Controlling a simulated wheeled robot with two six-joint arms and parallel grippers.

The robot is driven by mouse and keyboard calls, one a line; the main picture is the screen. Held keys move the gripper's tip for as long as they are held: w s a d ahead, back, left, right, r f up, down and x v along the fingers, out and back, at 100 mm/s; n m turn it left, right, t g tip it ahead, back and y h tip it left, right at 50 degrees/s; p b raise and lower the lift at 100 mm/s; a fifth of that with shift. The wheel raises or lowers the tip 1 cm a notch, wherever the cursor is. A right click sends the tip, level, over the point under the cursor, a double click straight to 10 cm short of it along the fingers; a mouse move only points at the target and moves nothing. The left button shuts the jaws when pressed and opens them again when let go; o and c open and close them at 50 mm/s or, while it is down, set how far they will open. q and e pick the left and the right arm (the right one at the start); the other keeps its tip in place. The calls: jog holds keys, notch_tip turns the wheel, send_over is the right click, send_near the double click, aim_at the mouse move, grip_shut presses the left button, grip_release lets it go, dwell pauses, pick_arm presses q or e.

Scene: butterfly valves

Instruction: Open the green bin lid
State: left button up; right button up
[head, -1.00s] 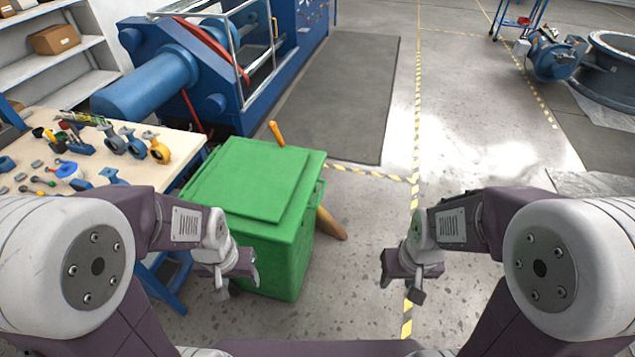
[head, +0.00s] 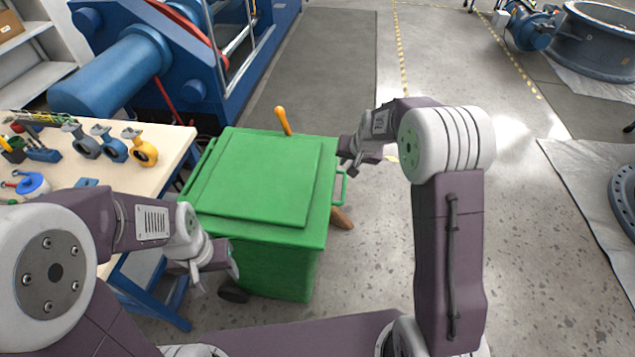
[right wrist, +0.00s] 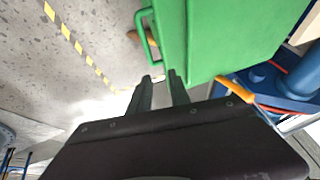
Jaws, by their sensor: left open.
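The green bin (head: 275,268) stands in front of me with its flat green lid (head: 262,180) down on top. A green handle (head: 341,187) sticks out on the bin's right side; it also shows in the right wrist view (right wrist: 146,36). My right gripper (head: 349,158) is at the bin's right side, near the far right corner and beyond the handle. In the right wrist view its two fingers (right wrist: 160,80) are apart with nothing between them, close to the green edge. My left gripper (head: 215,277) is open and empty, low by the bin's near left side.
A wooden-topped workbench (head: 168,165) with valves and tools stands at the left, close to the bin. A blue machine (head: 150,70) is behind it. An orange handle (head: 283,120) rises behind the bin.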

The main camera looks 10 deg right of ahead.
send_near(344, 187)
notch_tip(344, 187, up, 2)
jog(key=w, duration=0.2)
jog(key=shift+g, duration=0.3)
jog(key=x, duration=0.3)
jog(key=s+x, duration=0.1)
jog(key=x, duration=0.2)
jog(key=s+f+b+x, duration=0.1)
jog(key=x, duration=0.2)
jog(key=shift+w+d, duration=0.1)
grip_shut()
dwell(0.5)
